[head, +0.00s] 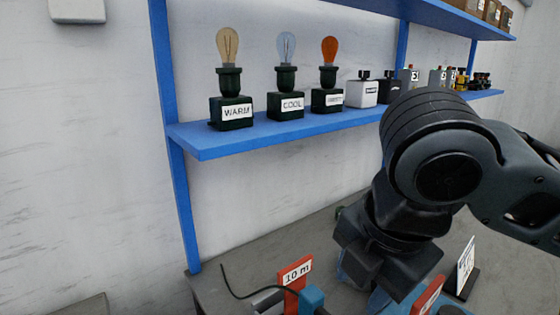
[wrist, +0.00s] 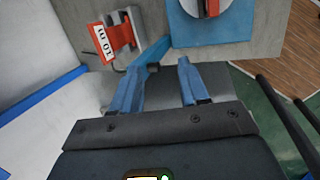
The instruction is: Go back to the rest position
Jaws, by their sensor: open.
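My gripper (wrist: 158,68) shows in the wrist view with its two blue fingers apart. The fingers point toward a grey work surface (wrist: 232,52), and I see nothing held between them. In the head view my dark arm reaches in from the right and bends down in front of the shelf. Its lower end hides part of the bench, and I cannot make out the fingertips clearly there.
A blue shelf (head: 205,142) carries lamps labelled WARM (head: 231,110) and COOL (head: 286,103), an orange lamp (head: 328,95) and small boxes.

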